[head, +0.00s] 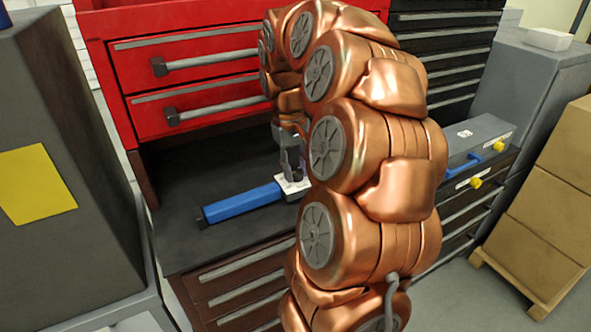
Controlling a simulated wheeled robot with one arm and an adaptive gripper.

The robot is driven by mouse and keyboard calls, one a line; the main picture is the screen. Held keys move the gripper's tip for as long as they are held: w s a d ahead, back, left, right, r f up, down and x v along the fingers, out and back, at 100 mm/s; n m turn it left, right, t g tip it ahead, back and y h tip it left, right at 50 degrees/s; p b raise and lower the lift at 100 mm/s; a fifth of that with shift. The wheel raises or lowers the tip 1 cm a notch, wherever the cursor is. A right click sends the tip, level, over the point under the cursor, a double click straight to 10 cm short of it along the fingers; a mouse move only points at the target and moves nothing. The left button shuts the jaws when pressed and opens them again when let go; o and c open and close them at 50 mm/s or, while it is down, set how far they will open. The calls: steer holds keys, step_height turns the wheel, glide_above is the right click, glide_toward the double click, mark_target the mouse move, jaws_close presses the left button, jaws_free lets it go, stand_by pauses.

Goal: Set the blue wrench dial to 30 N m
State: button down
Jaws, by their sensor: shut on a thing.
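The blue wrench (243,203) lies on the dark bench top, its blue handle reaching to the left. A white block (291,186) sits at the right end of the handle. My gripper (292,172) points down at this block and is shut on the wrench's dial there. The fingers and my arm cover the dial, so its reading cannot be seen. The rest of the wrench to the right is hidden behind my copper arm.
A red drawer cabinet (190,50) stands behind the bench. A grey case (483,135) with a blue handle and yellow knobs is at the right. A dark grey cabinet (60,110) stands at the left, cardboard boxes (545,200) at the far right. The bench left of the wrench is clear.

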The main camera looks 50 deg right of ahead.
steer(key=shift+n, duration=2.1)
steer(key=c, duration=0.8)
jaws_free()
steer(key=shift+c, duration=0.2)
